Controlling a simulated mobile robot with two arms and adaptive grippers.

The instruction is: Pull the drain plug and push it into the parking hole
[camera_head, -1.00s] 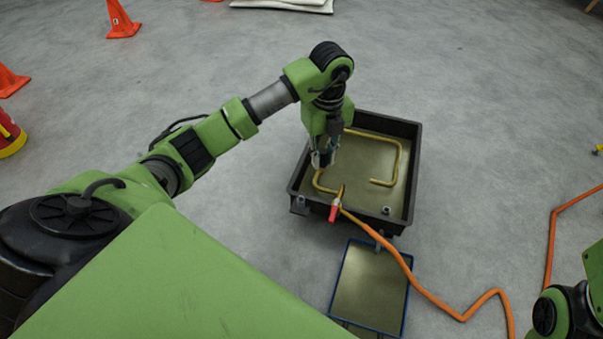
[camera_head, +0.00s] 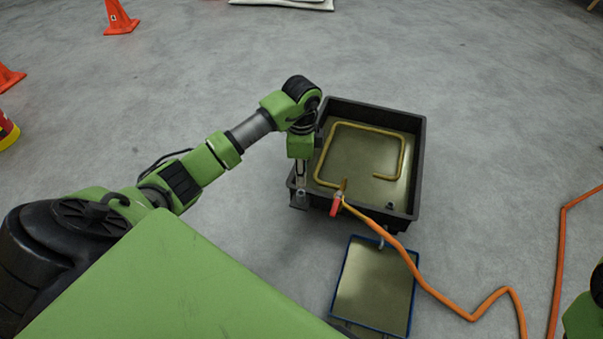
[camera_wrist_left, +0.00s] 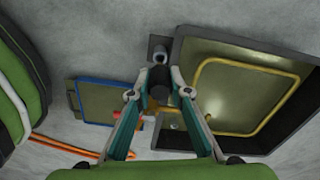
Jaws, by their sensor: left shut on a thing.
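My left gripper (camera_head: 301,186) points down at the near left corner of the black tray. It is shut on a dark plug (camera_wrist_left: 160,80), which shows between the fingertips in the left wrist view. A small holder with a round hole, the parking hole (camera_wrist_left: 158,50), sticks out from the tray's outer side, just past the plug in that view. In the head view the holder (camera_head: 299,204) is right under the gripper. Whether the plug touches it cannot be told. A small drain fitting (camera_head: 389,206) sits in the tray's near right corner. My right gripper is out of view.
The black tray (camera_head: 419,160) holds a bent yellow pipe (camera_head: 370,128) over an olive surface. A red valve handle (camera_head: 336,206) joins it to an orange hose (camera_head: 440,302). A blue-rimmed pan (camera_head: 339,280) lies in front.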

